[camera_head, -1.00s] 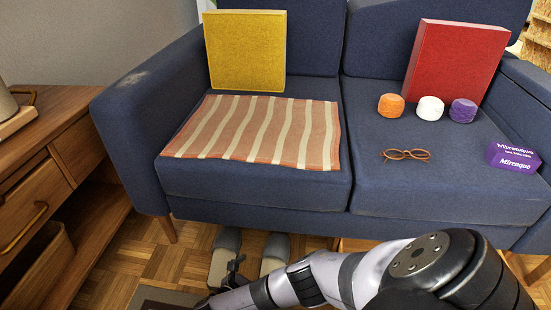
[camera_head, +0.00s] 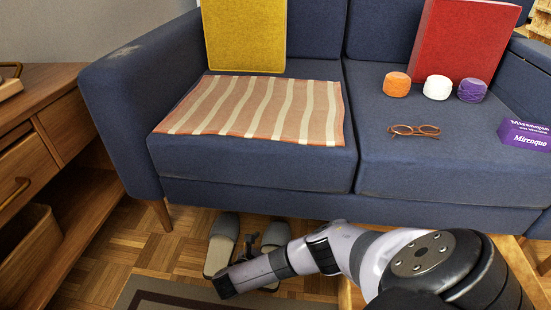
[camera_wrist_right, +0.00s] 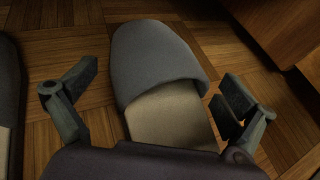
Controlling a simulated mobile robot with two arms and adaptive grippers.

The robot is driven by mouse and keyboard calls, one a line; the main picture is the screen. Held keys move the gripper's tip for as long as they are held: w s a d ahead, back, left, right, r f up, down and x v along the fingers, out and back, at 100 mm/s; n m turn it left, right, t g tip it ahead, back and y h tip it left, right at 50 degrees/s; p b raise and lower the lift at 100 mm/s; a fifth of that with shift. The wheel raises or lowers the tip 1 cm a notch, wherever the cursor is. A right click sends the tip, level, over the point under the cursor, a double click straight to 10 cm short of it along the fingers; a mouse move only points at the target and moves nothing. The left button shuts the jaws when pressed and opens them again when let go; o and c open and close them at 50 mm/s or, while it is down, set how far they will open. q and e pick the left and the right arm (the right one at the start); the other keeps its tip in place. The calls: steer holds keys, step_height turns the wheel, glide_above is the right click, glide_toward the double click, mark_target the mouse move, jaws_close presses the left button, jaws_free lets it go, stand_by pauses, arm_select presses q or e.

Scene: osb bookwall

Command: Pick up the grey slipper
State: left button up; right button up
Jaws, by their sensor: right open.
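Two grey slippers lie on the wood floor at the sofa's front edge, toes pointing away from me. The left slipper (camera_head: 222,243) shows mostly clear in the head view. The right slipper (camera_head: 276,235) is partly covered by my right arm. In the right wrist view, a grey slipper (camera_wrist_right: 160,60) with a beige insole lies between the spread fingers of my right gripper (camera_wrist_right: 158,84), with a gap on each side. The other slipper (camera_wrist_right: 8,95) shows at the left edge. In the head view, only a dark finger of that gripper shows between the slippers. My left gripper is out of view.
The blue sofa (camera_head: 255,188) overhangs the floor behind the slippers, with a wooden leg (camera_head: 162,214) at left. A wooden cabinet (camera_head: 60,150) stands at far left. A grey-brown rug (camera_head: 165,296) lies in front. Parquet is clear left of the slippers.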

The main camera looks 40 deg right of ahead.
steer(key=c, duration=1.1)
steer(key=shift+r, duration=0.1)
